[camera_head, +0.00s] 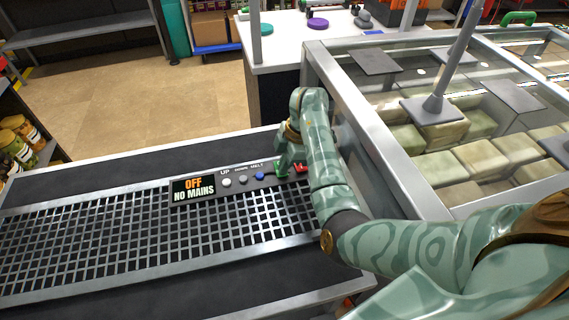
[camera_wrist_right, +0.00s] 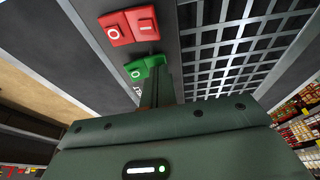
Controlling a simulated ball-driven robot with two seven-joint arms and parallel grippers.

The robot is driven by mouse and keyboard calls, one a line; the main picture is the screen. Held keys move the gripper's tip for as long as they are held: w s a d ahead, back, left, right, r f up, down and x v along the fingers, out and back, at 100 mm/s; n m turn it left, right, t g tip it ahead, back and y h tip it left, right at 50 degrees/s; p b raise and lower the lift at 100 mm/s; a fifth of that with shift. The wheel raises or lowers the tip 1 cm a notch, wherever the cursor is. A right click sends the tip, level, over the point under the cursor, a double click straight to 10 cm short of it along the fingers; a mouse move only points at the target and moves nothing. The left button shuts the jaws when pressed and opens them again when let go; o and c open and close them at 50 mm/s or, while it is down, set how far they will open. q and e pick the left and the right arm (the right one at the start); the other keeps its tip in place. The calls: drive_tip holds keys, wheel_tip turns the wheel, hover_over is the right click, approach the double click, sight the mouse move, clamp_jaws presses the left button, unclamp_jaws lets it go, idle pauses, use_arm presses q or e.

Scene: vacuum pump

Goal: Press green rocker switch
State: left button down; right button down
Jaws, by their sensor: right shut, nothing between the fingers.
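The green rocker switch (camera_wrist_right: 137,71) is next to the red rocker switch (camera_wrist_right: 129,25) in the right wrist view. An O mark shows on its left half; the shut fingers of my right gripper (camera_wrist_right: 157,74) partly cover its right half. The fingertips look at or very near the switch surface; I cannot tell whether they press it. In the head view my right gripper (camera_head: 283,165) points down at the panel's right end, beside the red switch (camera_head: 301,168), and the green switch is hard to tell from it. My left gripper is not in view.
A display (camera_head: 193,188) reads "OFF NO MAINS". White, grey and blue buttons (camera_head: 260,176) lie left of my right gripper. A metal grid (camera_head: 150,235) spreads in front. A metal-framed case (camera_head: 345,110) of wrapped blocks stands right, close to my right arm.

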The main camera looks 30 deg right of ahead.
drive_tip(key=shift+w+d, duration=0.1)
drive_tip(key=shift+w, duration=0.05)
drive_tip(key=shift+w+d+r, duration=0.1)
drive_tip(key=shift+w+r, duration=0.15)
drive_tip(key=shift+w, duration=0.35)
wheel_tip(320, 180, up, 6)
drive_tip(key=p, duration=0.3)
drive_tip(key=shift+s+f+p, duration=0.15)
drive_tip(key=shift+f+p, duration=0.1)
drive_tip(key=shift+p, duration=0.1)
drive_tip(key=s+p+v, duration=0.2)
drive_tip(key=p+v, duration=0.2)
drive_tip(key=v, duration=0.4)
drive_tip(key=shift+p, duration=0.35)
drive_tip(key=shift+r, duration=0.2)
